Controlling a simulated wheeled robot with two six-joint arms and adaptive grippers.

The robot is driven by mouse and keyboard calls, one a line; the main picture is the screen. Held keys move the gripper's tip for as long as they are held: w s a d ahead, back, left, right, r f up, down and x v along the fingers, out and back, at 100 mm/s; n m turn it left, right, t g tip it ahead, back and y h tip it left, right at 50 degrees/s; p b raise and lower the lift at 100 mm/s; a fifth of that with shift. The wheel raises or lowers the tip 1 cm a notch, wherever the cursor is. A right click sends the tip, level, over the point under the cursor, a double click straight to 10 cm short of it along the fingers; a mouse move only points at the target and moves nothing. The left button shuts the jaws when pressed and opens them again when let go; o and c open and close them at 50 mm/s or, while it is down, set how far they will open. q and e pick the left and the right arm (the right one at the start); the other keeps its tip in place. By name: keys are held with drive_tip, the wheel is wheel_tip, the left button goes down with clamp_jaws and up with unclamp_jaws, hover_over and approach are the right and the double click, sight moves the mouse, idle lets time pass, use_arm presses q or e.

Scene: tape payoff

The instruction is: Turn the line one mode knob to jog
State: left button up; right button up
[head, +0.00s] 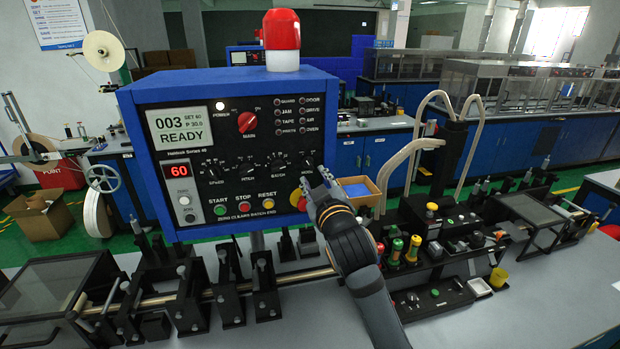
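The blue control box (215,84) stands at centre left with its black panel facing me. Its screen (180,127) reads 003 READY. A row of small black knobs crosses the panel; the rightmost, apparently the mode knob (308,157), is at the right end. Its label and pointer are too small to read. My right gripper (318,177) reaches up from the lower right, its fingertips just below and beside that knob. I cannot tell whether it touches the knob or how wide the fingers stand. My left gripper is out of view.
A red beacon (281,40) tops the box. Fixtures on a rail (195,294) run below. A black station with bottles (412,249) stands to the right.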

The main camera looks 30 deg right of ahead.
sight(310, 166)
drive_tip(key=w, duration=0.1)
drive_tip(key=w+p, duration=0.1)
drive_tip(key=w+d+r, duration=0.1)
drive_tip(key=shift+w+d, duration=0.1)
drive_tip(key=shift+w, duration=0.25)
drive_tip(key=shift+w+d+f+p, duration=0.1)
drive_tip(key=shift+w+f+p, duration=0.15)
drive_tip(key=shift+w, duration=0.4)
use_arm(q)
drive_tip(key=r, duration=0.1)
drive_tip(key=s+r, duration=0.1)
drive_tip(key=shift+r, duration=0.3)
use_arm(e)
drive_tip(key=shift+c, duration=0.2)
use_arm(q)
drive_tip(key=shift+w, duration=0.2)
use_arm(e)
drive_tip(key=shift+s, duration=0.1)
clamp_jaws()
